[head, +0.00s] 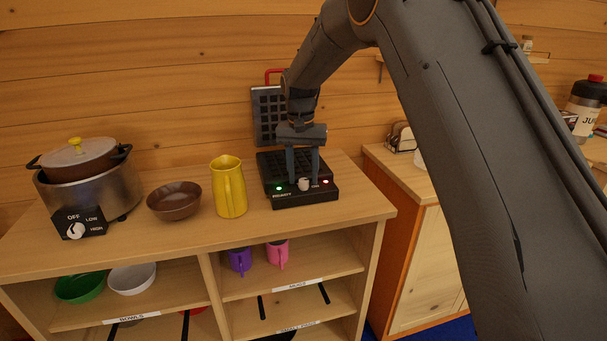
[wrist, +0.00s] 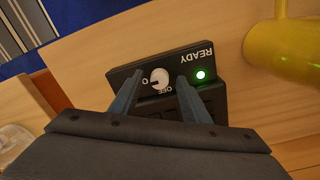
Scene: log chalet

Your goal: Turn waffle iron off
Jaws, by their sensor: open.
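The waffle iron (head: 305,198) sits on the wooden counter with its gridded lid (head: 268,115) raised. Its front panel has a white knob (head: 304,184), a green light on the left and a red light on the right. My gripper (head: 303,180) is over the front of the waffle iron, pointing down, with its fingers on either side of the knob. In the wrist view the knob (wrist: 160,77) shows between the two open fingers, near the OFF lettering, with the lit green READY light (wrist: 201,75) beside it. I cannot tell whether the fingers touch the knob.
A yellow pitcher (head: 229,188) stands just left of the waffle iron. A brown bowl (head: 174,201) and a slow cooker (head: 92,189) are further left. Shelves below hold bowls and mugs. The counter front right of the iron is clear.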

